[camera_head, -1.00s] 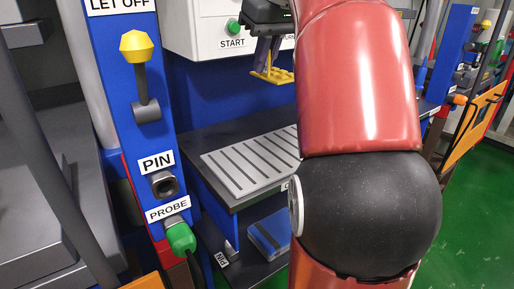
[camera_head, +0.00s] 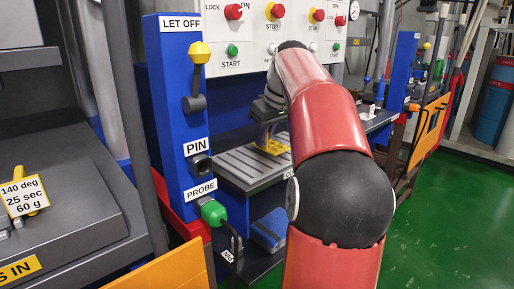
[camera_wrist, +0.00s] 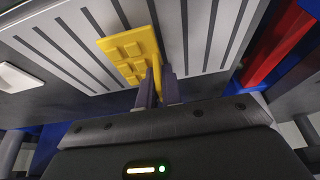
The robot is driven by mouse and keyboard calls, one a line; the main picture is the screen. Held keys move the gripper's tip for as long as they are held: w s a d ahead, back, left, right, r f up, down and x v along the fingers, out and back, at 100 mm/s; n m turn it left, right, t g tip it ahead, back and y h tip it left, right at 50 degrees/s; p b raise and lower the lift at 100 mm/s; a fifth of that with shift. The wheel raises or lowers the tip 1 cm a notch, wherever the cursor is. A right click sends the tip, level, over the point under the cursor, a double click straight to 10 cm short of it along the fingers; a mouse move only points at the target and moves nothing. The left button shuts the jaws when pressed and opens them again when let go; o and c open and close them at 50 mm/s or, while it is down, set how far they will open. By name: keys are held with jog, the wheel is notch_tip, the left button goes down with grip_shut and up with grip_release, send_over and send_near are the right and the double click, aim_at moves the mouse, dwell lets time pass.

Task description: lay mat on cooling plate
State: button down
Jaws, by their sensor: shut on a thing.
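The yellow mat (camera_head: 272,147), a small waffle-patterned piece with a handle tab, is at the right part of the cooling plate (camera_head: 232,165), a grey slotted plate on a dark bench. My gripper (camera_head: 264,135) is above the plate, mostly hidden behind my red arm. In the wrist view my gripper (camera_wrist: 157,88) is shut on the tab of the mat (camera_wrist: 130,52), and the slotted cooling plate (camera_wrist: 210,30) lies behind it. The mat looks at or very close to the plate surface; I cannot tell whether it touches.
A blue post with a yellow-knobbed lever (camera_head: 197,75), a PIN socket (camera_head: 199,166) and a green PROBE plug (camera_head: 213,212) stands left of the plate. A control panel with buttons (camera_head: 265,30) is behind. A blue box (camera_head: 270,228) sits on a lower shelf. Green floor is clear at right.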

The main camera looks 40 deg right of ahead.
jog(key=shift+f, duration=0.5)
jog(key=c, duration=1.6)
grip_release()
jog(key=shift+r, duration=0.25)
jog(key=p+v, duration=0.3)
jog(key=v, duration=0.9)
